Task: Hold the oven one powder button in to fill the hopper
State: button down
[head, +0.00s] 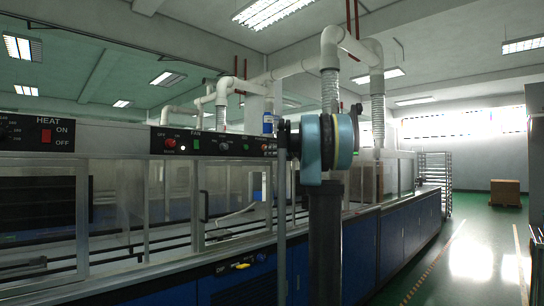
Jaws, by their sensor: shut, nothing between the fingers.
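The oven (110,205) is a long glass-fronted machine with blue lower cabinets, running from the left into the distance. Its black control panel (215,144) carries a red knob (170,142), a green switch (196,144) and several smaller controls. I cannot tell which of them, if any, is the powder button. A small blue and white container (268,122) stands above the panel's right end; I cannot tell whether it is the hopper. My arm, with light blue joint caps, stands in front of the oven and hides part of it. My gripper cannot be made out.
A red HEAT switch (46,135) sits on a nearer panel at the left. White ducts (330,55) rise from the oven. The green floor (470,260) at the right is open, with a cardboard box (505,192) and a metal rack (436,172) farther back.

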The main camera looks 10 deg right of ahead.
jog(key=shift+x, duration=0.95)
dwell(1.6)
dwell(2.1)
jog(key=v, duration=1.4)
